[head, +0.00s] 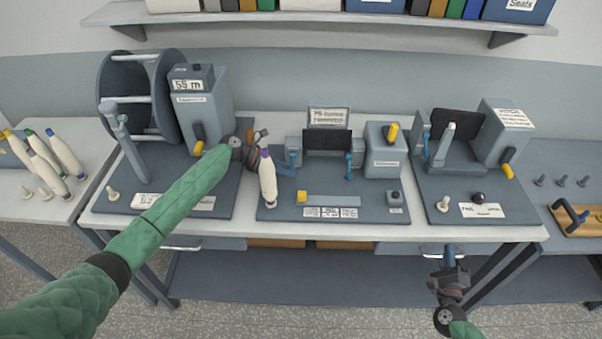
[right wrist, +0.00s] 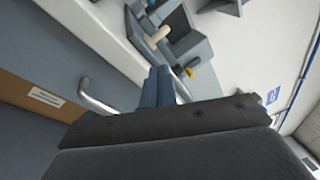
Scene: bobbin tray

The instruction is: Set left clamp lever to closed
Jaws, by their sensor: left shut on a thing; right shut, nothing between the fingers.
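The winding fixture in the middle of the bench has a left clamp lever (head: 293,157), blue and short, on its left grey block. A matching right clamp lever (head: 348,166) stands on the right side. My left gripper (head: 288,170) comes in from the left, and its blue fingers meet the lower part of the left lever, shut on it; the contact is small in view. A white bobbin (head: 267,180) with a purple tip stands upright in front of that gripper and hides part of it. My right gripper (head: 449,252) is shut and empty at the bench's front edge; its blue fingers (right wrist: 158,87) show in the right wrist view.
A reel machine (head: 202,105) stands to the left and another grey machine (head: 508,130) to the right. A yellow-handled box (head: 385,160) is right of the clamps. A drawer handle (right wrist: 98,98) lies close to my right gripper. Several bobbins lie on the left table.

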